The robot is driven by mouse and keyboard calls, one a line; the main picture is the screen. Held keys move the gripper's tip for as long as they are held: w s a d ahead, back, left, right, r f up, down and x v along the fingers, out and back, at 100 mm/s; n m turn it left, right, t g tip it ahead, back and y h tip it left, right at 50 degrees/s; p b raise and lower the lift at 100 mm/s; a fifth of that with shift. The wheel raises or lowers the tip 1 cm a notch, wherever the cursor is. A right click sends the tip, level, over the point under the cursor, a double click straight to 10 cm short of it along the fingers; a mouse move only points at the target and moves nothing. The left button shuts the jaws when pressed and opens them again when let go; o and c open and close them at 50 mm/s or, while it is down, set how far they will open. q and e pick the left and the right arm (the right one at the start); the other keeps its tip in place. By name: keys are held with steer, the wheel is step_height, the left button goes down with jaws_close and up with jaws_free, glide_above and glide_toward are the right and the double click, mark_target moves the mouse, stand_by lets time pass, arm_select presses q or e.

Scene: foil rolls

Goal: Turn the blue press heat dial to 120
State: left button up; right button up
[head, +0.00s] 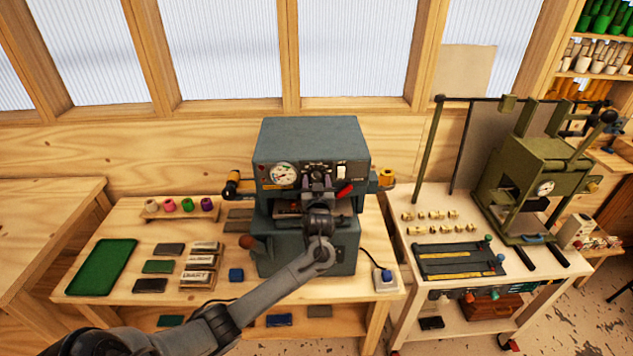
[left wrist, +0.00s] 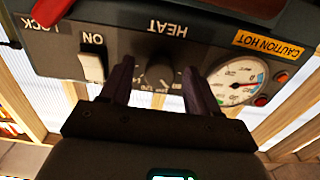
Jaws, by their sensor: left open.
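The blue press (head: 311,135) stands at the back of the left bench. Its front panel fills the top of the left wrist view, upside down. The black heat dial (left wrist: 160,74) sits below the word HEAT, with a printed number scale partly showing; its exact setting is too small to read. My left gripper (head: 318,184) is in front of the panel in the head view. In the left wrist view its two fingers (left wrist: 157,76) are open, one on each side of the dial, with gaps showing. My right gripper is not in view.
A white ON switch (left wrist: 92,66) and a round gauge (left wrist: 236,84) flank the dial. A red lever (head: 345,190) is at the panel's right. Foil rolls (head: 187,205) stand on a rack at left. A green press (head: 530,165) stands on the right cart.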

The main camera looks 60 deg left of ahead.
arm_select(q)
steer(key=shift+w+a, duration=0.15)
steer(key=shift+a, duration=0.05)
steer(key=c, duration=1)
steer(key=shift+r+m+p, duration=0.2)
steer(key=shift+m+p, duration=0.6)
steer(key=shift+p, duration=0.3)
steer(key=shift+c, duration=0.2)
steer(key=m+p, duration=0.7)
steer(key=m, duration=0.2)
steer(key=shift+p, duration=0.4)
steer(key=shift+m+p, duration=0.35)
steer(key=shift+m, duration=0.15)
steer(key=shift+f, duration=0.15)
